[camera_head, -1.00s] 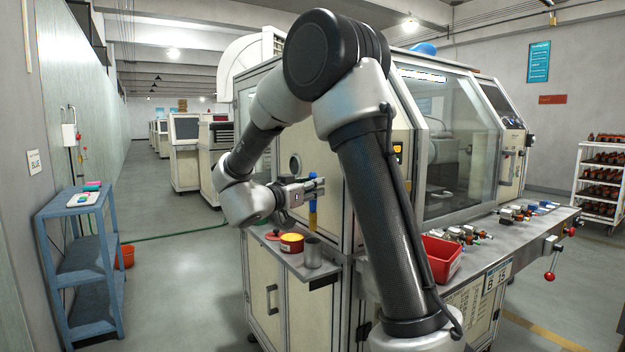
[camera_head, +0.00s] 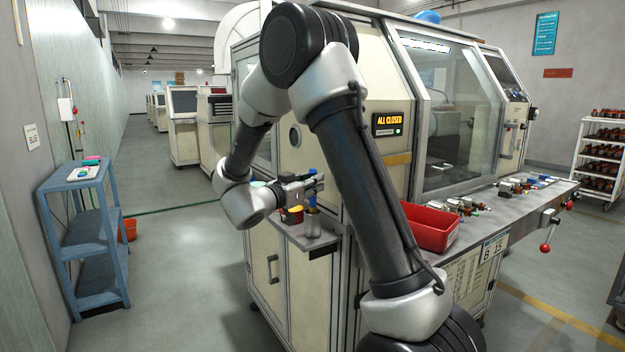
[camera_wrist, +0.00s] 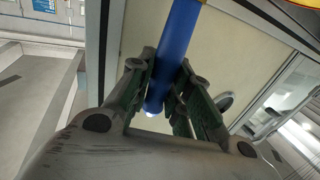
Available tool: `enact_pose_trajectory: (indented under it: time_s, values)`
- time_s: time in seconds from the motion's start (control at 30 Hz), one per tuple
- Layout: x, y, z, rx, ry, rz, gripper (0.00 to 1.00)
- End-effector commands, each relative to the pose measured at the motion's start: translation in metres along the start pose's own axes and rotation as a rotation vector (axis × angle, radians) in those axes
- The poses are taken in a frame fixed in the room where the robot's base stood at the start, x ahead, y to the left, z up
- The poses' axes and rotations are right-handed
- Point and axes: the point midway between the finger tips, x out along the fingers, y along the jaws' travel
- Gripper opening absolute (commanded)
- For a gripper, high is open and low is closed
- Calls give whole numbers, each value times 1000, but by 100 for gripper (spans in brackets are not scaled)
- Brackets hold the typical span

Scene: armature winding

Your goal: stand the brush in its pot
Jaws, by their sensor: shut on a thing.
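My gripper (camera_head: 312,186) is shut on the brush, holding it roughly upright above the small side shelf. The brush's blue handle (camera_head: 312,174) sticks up above the fingers, and its lower part shows below them. In the wrist view the blue handle (camera_wrist: 180,40) runs between the two fingers. The pot, a grey metal cup (camera_head: 312,226), stands on the shelf directly below the gripper. The brush's lower end meets the pot's mouth in the head view; I cannot tell whether it is inside or just in front.
A red and yellow tin (camera_head: 292,216) stands on the shelf (camera_head: 290,234) just left of the pot. A red bin (camera_head: 430,230) and several small parts lie on the machine's ledge to the right. A blue rack (camera_head: 85,235) stands at the left.

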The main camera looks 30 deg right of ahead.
Motion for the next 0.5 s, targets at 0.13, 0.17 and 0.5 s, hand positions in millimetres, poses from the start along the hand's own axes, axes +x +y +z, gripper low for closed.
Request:
enact_pose_trajectory:
  time_s: [0.13, 0.17, 0.5]
  values:
    - [0, 0, 1, 0, 0, 0, 0]
    - [0, 0, 1, 0, 0, 0, 0]
    - [0, 0, 1, 0, 0, 0, 45]
